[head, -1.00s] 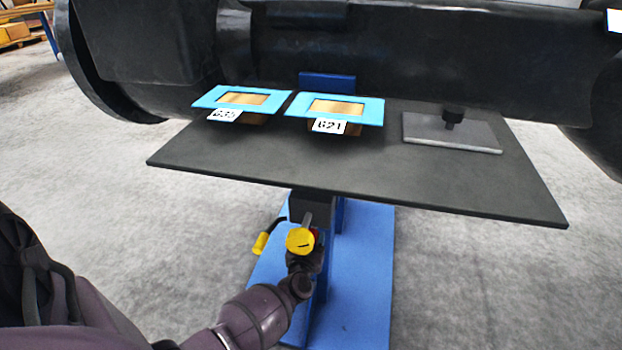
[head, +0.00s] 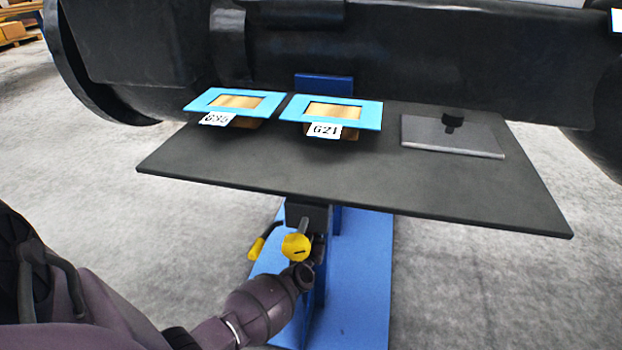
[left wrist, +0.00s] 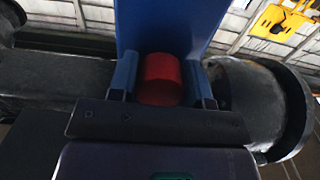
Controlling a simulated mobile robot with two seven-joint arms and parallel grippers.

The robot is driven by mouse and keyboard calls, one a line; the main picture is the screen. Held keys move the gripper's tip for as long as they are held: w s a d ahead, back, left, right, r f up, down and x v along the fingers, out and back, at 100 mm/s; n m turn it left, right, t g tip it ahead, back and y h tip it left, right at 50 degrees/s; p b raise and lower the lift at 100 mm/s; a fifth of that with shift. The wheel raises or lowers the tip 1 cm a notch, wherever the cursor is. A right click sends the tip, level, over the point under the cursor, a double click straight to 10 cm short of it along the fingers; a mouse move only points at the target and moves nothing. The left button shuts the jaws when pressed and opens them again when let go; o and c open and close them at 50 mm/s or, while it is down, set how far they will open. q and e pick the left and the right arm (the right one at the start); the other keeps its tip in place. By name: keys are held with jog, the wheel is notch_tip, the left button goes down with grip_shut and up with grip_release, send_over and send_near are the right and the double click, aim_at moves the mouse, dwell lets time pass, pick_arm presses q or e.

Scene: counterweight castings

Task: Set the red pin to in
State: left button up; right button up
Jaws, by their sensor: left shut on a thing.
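The red pin (left wrist: 161,78) shows in the left wrist view as a short red cylinder between the two fingers of my left gripper (left wrist: 162,88). The fingers are shut on it from both sides, and a blue upright face lies behind it. In the head view my left gripper (head: 316,247) is under the front of the dark table plate (head: 350,180), at the blue stand's column (head: 318,285). The red pin is hidden in that view. How deep the pin sits cannot be told. My right gripper is not in view.
A round yellow knob (head: 296,246) and a yellow-handled lever (head: 257,247) are close to my left gripper. Two blue-framed pieces labelled G35 (head: 216,118) and G21 (head: 324,130) and a grey plate (head: 450,137) lie on the table. A large black casting (head: 420,60) stands behind.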

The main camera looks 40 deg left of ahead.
pick_arm(q)
jog(key=o, duration=1.3)
jog(key=shift+w, duration=0.15)
jog(key=shift+s+d+r+p, duration=0.15)
jog(key=shift+s+d+p, duration=0.15)
jog(key=shift+s, duration=0.15)
jog(key=shift+p+v, duration=1.65)
jog(key=shift+v, duration=3.25)
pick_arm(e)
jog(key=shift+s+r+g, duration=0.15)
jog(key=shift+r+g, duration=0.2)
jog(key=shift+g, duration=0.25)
pick_arm(q)
jog(key=shift+a, duration=0.1)
